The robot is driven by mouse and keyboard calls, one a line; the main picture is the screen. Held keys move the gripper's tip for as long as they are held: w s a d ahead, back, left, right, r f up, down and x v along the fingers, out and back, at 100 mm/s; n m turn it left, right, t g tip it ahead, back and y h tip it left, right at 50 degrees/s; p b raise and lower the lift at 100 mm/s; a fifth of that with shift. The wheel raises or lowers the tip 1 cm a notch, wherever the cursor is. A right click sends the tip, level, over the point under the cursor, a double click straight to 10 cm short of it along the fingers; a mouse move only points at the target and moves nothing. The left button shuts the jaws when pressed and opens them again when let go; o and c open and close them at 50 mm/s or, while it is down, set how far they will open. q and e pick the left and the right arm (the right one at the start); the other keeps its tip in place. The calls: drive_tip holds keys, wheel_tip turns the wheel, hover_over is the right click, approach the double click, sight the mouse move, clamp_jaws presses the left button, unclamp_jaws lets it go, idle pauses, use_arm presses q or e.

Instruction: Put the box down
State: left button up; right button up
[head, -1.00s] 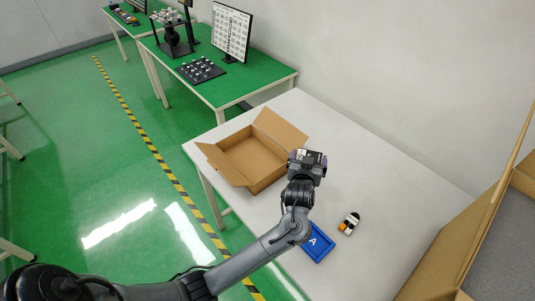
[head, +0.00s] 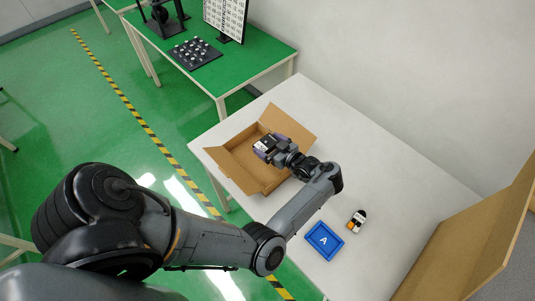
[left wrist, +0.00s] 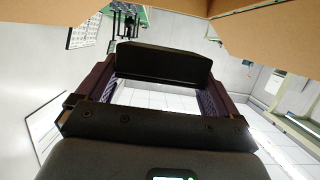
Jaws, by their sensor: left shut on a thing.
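My left gripper (head: 270,144) is over the open cardboard box (head: 236,172) on the white table, with its fingers within the box's outline in the head view. Its purple-padded fingers are shut on a small dark box (head: 262,145) with a white label. In the left wrist view a black piece (left wrist: 165,62) spans between the two fingers. I cannot tell whether the small box touches the cardboard floor. My right gripper is not in view.
A blue tray (head: 324,240) marked A and a small orange, white and black item (head: 357,220) lie on the white table (head: 395,200). Another large open carton (head: 465,235) stands at the right. A green table (head: 255,65) stands behind.

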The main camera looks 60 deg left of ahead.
sight(269, 149)
use_arm(q)
drive_tip(key=f+b, duration=0.1)
drive_tip(key=f, duration=0.1)
drive_tip(key=f+b, duration=0.1)
drive_tip(key=shift+a+b, duration=0.25)
drive_tip(key=shift+b, duration=0.05)
wheel_tip(269, 149, down, 4)
drive_tip(key=b, duration=0.3)
drive_tip(key=shift+f+b, duration=0.15)
drive_tip(key=shift+b, duration=0.25)
drive_tip(key=shift+f+b, duration=0.55)
drive_tip(key=o, duration=0.8)
drive_tip(key=shift+r, duration=0.1)
